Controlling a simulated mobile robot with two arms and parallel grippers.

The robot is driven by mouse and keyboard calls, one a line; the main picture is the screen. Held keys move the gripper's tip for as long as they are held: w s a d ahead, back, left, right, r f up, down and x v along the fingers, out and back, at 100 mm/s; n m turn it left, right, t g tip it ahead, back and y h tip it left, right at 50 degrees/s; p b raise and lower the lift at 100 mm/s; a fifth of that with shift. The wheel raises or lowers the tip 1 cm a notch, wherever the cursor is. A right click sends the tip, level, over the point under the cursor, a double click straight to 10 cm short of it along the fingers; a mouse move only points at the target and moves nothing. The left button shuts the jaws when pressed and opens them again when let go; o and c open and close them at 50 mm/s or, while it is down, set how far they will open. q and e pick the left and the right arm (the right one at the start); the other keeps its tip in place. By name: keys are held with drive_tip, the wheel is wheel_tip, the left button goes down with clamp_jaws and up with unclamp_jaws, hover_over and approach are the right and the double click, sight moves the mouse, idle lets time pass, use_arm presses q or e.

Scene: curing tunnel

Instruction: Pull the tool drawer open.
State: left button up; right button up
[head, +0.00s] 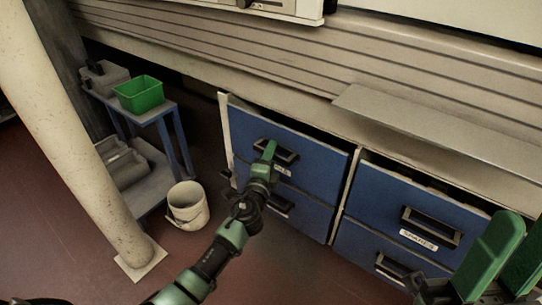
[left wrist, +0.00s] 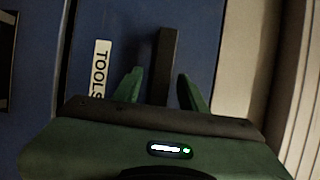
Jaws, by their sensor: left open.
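The tool drawer (head: 320,153) is the blue upper drawer of the left cabinet in the head view. Its front looks flush with the cabinet. Its white label (left wrist: 102,68) reads TOOLS in the left wrist view and is partly hidden in the head view. My left gripper (head: 268,150) is at the dark drawer handle (left wrist: 168,55). In the left wrist view the handle bar stands between the two green fingers, with a gap on each side. The fingers are open. My right gripper (head: 510,258) is at the lower right, in front of the other cabinet, with nothing seen in it.
Another blue drawer (head: 385,210) marked SPARES is to the right. A lower drawer (head: 305,213) is below the tool drawer. A white bucket (head: 188,207) stands on the floor beside a blue-legged cart (head: 183,140) with a green bin (head: 139,94). A pale pillar (head: 70,130) stands at left.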

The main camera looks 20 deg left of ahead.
use_arm(q)
clamp_jaws()
idle(1.4)
